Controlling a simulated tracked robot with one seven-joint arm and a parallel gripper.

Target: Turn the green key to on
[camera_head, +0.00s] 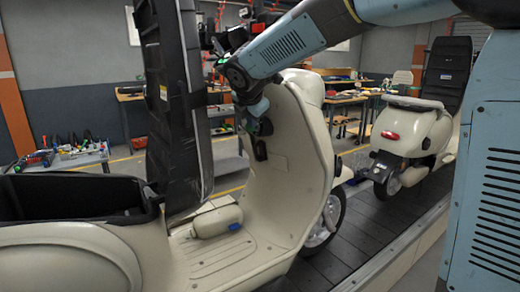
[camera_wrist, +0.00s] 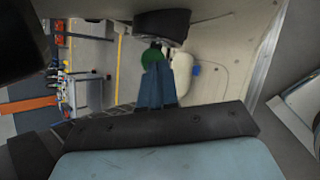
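The cream scooter (camera_head: 293,160) stands on the conveyor with the inner side of its front shield towards my arm. The green key (camera_wrist: 152,57) shows in the wrist view as a small green shape beside a black housing (camera_wrist: 162,25) on the shield. My gripper (camera_wrist: 159,64) has its blue fingers close together, with their tips at the key and covering part of it. It appears shut on the key. In the head view my gripper (camera_head: 254,122) is at the shield, and the key cannot be made out there. The key's slot is hidden.
A tall black panel (camera_head: 170,95) rises left of my gripper. A pale tank-like part (camera_head: 217,221) lies on the scooter's footboard. A second scooter (camera_head: 410,135) stands farther along the slat conveyor (camera_head: 360,230). A cluttered bench (camera_head: 68,158) is at the left.

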